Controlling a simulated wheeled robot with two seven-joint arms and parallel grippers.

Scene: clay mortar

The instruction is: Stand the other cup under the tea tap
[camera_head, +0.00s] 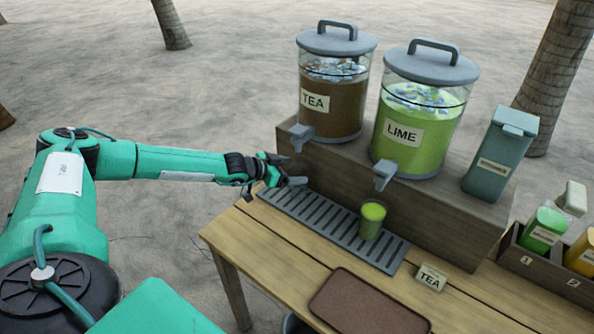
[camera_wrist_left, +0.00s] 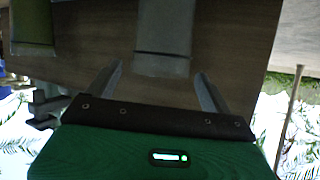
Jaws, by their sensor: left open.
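The tea dispenser (camera_head: 332,105), labelled TEA, stands on a wooden riser with its grey tea tap (camera_head: 300,133) at the front left. My left gripper (camera_head: 287,170) is open, low in front of the riser, just below the tea tap and over the left end of the drip tray (camera_head: 325,222). I see no cup between its fingers in the head view. The open fingers also show in the left wrist view (camera_wrist_left: 160,90); a grey upright shape lies beyond them, and I cannot tell what it is. One cup of green drink (camera_head: 371,220) stands on the drip tray below the lime tap (camera_head: 384,174). No other cup is distinguishable.
The lime dispenser (camera_head: 415,120) and a grey-blue lidded container (camera_head: 499,152) share the riser (camera_head: 440,225). A brown tray (camera_head: 368,302) and a TEA sign (camera_head: 431,278) are on the table. A wooden caddy (camera_head: 545,265) with bottles stands at right.

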